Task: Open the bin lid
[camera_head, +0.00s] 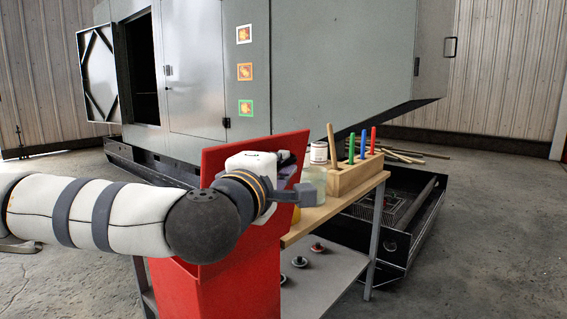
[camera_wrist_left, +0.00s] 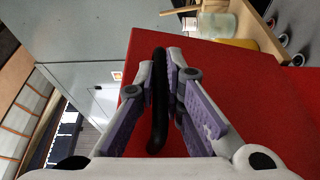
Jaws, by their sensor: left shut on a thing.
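The red bin (camera_head: 220,292) stands in front of the workbench in the head view. Its red lid (camera_head: 225,160) is raised and stands steeply tilted above the bin body. My left gripper (camera_head: 290,182) is at the lid, its arm crossing in front of it and hiding part of lid and bin. In the left wrist view, the gripper (camera_wrist_left: 164,62) is shut on the black lid handle (camera_wrist_left: 157,110), which lies between its two fingers. The red lid surface (camera_wrist_left: 235,90) fills the right side of that view. The bin's inside is hidden. My right gripper is not in view.
A wooden bench (camera_head: 325,208) behind the bin carries a glass jar (camera_head: 315,180), a can (camera_head: 319,152) and a wooden block (camera_head: 355,176) with colored pegs. Knobs (camera_head: 300,262) sit on the lower shelf. A large grey enclosure (camera_head: 330,70) stands behind. The left floor is clear.

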